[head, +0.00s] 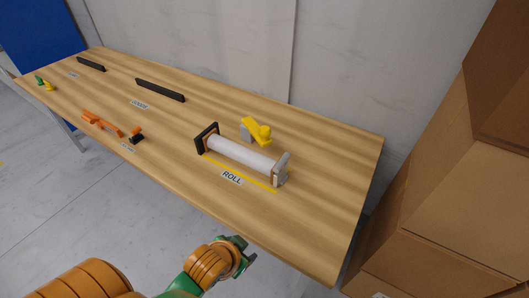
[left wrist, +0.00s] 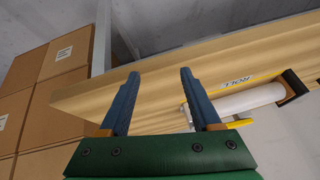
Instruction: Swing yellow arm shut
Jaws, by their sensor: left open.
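The yellow arm (head: 258,131) is a short bar with a round knob at its right end. It sits on a grey block (head: 246,131) behind the white roll (head: 240,154), near the back of the table. It appears to stand off the roll, but its hinge is too small to make out. My left gripper (head: 246,256) is off the table's front edge, well short of the roll and the yellow arm. In the left wrist view its two blue fingers (left wrist: 160,74) are spread with nothing between them. My right gripper is not in view.
The wooden table (head: 330,190) has clear room right of the roll. A dark end plate (head: 206,137) and a light end bracket (head: 281,168) hold the roll. Orange parts (head: 100,122) and black bars (head: 160,90) lie farther left. Cardboard boxes (head: 460,220) stand at the right.

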